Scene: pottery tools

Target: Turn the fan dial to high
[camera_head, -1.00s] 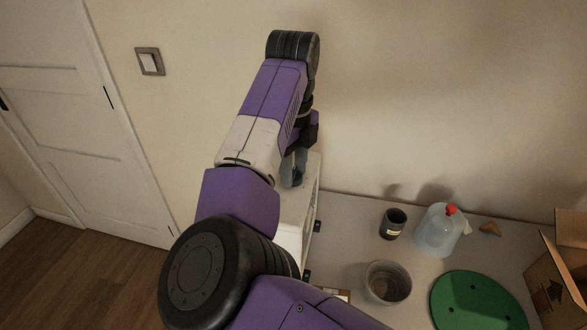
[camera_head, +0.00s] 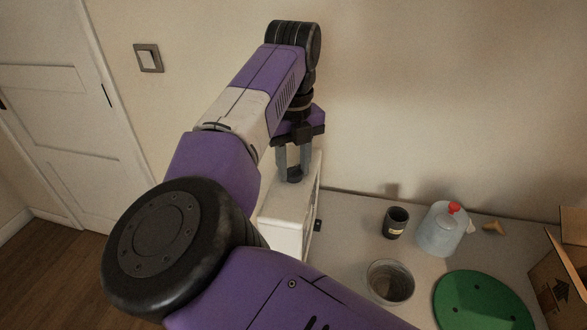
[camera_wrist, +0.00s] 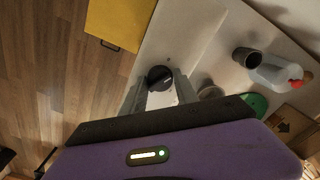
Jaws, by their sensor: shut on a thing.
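The black round dial (camera_wrist: 159,78) sits on the top face of a white box-like unit (camera_head: 285,229), which also shows in the wrist view (camera_wrist: 190,45). A pale mark shows on the dial, but I cannot read any setting label. In the head view the dial (camera_head: 294,175) is a dark knob low between the fingers. My gripper (camera_head: 293,172) points down at the unit, with its two grey fingers on opposite sides of the dial. In the wrist view my gripper (camera_wrist: 161,84) is shut on the dial, and the fingers partly cover its sides.
On the grey table to the right stand a dark cup (camera_head: 395,223), a clear jug with a red cap (camera_head: 441,232), a grey bowl (camera_head: 390,283), a green disc (camera_head: 483,302) and a cardboard box (camera_head: 561,270). The wall is close behind the unit.

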